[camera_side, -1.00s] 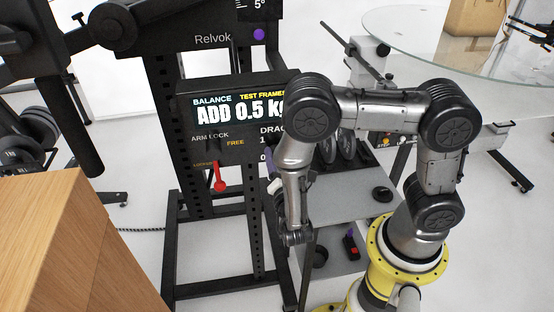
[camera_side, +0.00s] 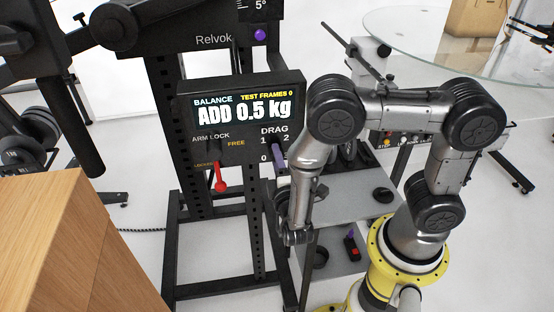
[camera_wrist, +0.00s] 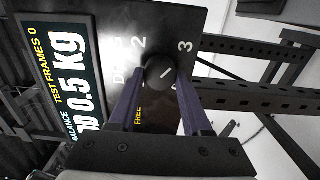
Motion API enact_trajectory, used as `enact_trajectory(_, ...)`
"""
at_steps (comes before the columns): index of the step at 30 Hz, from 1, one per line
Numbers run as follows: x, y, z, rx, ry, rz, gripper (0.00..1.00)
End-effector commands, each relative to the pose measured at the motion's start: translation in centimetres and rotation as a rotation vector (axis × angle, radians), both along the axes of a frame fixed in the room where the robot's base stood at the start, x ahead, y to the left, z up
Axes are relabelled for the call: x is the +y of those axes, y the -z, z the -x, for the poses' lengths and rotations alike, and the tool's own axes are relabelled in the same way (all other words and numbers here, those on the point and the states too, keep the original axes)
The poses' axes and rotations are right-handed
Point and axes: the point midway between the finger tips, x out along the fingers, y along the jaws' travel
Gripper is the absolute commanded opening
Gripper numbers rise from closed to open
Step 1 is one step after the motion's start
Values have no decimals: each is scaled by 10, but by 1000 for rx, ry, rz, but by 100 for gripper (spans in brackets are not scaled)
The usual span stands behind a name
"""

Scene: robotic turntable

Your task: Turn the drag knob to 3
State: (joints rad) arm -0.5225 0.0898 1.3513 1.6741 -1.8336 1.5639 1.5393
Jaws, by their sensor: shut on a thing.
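The drag knob (camera_wrist: 160,72) is a round black knob on the dark control panel, between my two purple fingers in the wrist view. A short white line on its face runs slantwise, lower left to upper right; I cannot tell for sure which number it marks. The numbers 2 and 3 show above it to the left and right. My gripper (camera_wrist: 160,88) is shut on the knob. In the side view, a purple finger of my gripper (camera_side: 279,158) reaches the panel under the DRAG label, where 0, 1 and 2 show. The knob and the 3 are hidden there.
The panel's screen (camera_side: 244,112) reads "ADD 0.5 kg". A red arm-lock lever (camera_side: 220,178) hangs at the panel's lower left. A black perforated rack frame (camera_side: 255,225) surrounds the panel. A grey shelf (camera_side: 345,200) stands to the right, and a wooden box (camera_side: 80,245) at front left.

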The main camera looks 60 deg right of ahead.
Motion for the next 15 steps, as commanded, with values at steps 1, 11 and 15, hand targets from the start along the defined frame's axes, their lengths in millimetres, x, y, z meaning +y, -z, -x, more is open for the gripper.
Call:
enact_trajectory(1,0,0,0,-17,0,-18,0)
enact_trajectory(11,0,0,0,-86,0,-87,0)
enact_trajectory(15,0,0,0,-93,0,-95,0)
